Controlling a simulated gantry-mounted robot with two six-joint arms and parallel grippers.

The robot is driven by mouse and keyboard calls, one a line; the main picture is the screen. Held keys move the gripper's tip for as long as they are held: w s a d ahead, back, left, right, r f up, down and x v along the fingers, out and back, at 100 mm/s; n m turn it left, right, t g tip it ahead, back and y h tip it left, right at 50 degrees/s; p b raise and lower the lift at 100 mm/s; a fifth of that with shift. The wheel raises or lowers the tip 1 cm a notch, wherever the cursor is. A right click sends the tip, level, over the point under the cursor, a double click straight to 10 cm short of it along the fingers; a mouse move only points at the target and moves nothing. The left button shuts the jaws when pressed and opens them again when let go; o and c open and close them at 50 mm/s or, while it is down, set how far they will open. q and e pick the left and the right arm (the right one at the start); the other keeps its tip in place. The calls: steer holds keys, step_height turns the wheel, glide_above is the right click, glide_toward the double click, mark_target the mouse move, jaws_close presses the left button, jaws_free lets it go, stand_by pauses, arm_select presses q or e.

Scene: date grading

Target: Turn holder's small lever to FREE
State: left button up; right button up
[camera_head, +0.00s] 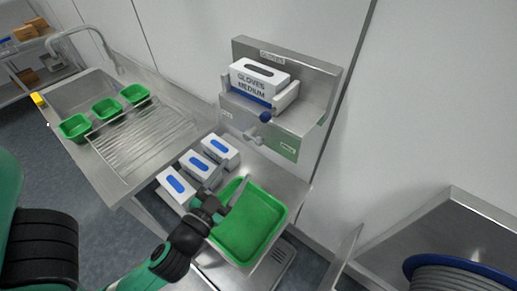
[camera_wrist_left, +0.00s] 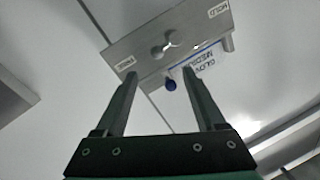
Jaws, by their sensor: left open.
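The steel glove holder (camera_head: 310,88) is on the wall and carries a white glove box (camera_head: 260,78). Its small grey lever (camera_head: 254,137) is on the lower front; in the left wrist view the lever (camera_wrist_left: 166,46) shows two round ends, and I cannot tell which is the pivot. The lever lies between the FREE label (camera_wrist_left: 126,65) and the HOLD label (camera_wrist_left: 217,10). A dark blue knob (camera_head: 265,117) is above the lever in the head view. My left gripper (camera_head: 240,188) is open and empty, below the holder and apart from the lever. My right gripper is out of view.
A green tray (camera_head: 272,238) lies on the steel counter below my left gripper. Several blue-and-white boxes (camera_head: 220,150) stand to its left. Farther left is a sink unit with small green bins (camera_head: 106,108). A cable reel (camera_head: 450,270) is at lower right.

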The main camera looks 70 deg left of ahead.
mark_target(257, 144)
arm_select(q)
steer(key=p+x, duration=0.2)
steer(key=x, duration=0.9)
steer(key=shift+r+p, duration=0.1)
steer(key=shift+p, duration=0.3)
steer(key=shift+w+a, duration=0.2)
steer(key=shift+w, duration=0.15)
steer(key=shift+d, duration=0.1)
jaws_close()
